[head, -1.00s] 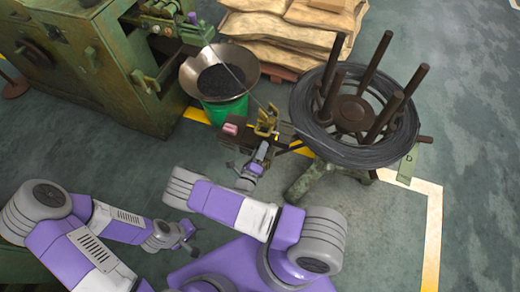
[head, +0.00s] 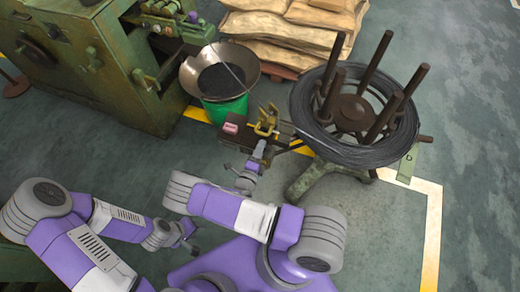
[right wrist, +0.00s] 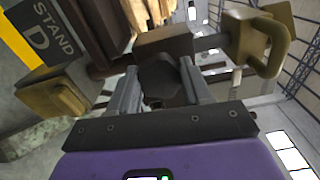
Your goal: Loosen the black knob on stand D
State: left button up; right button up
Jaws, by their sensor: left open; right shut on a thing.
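Stand D (head: 330,180) holds a coil of dark wire (head: 365,155) on a reel with several upright posts, and a green tag (head: 406,168) marked D hangs at its right. In the right wrist view a "STAND D" plate (right wrist: 50,38) shows at upper left. The black knob (right wrist: 160,78) is between the fingers of my right gripper (right wrist: 160,88), which is shut on it. In the head view my right gripper (head: 259,152) is beside the stand's brass bracket (head: 267,122), and the knob cannot be made out. My left gripper (head: 191,243) is open and empty, low over the floor.
A green bucket (head: 225,110) under a wide metal pan (head: 193,75) stands left of the stand. A green machine (head: 105,70) is at upper left, and stacked sacks (head: 285,38) lie behind. Floor on the right is clear.

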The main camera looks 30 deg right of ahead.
jog(key=shift+s, duration=0.1)
jog(key=o, duration=1.1)
jog(key=shift+c, duration=0.2)
jog(key=p+v, duration=0.1)
jog(key=v, duration=0.6)
jog(key=shift+a, duration=0.2)
jog(key=shift+s, duration=0.1)
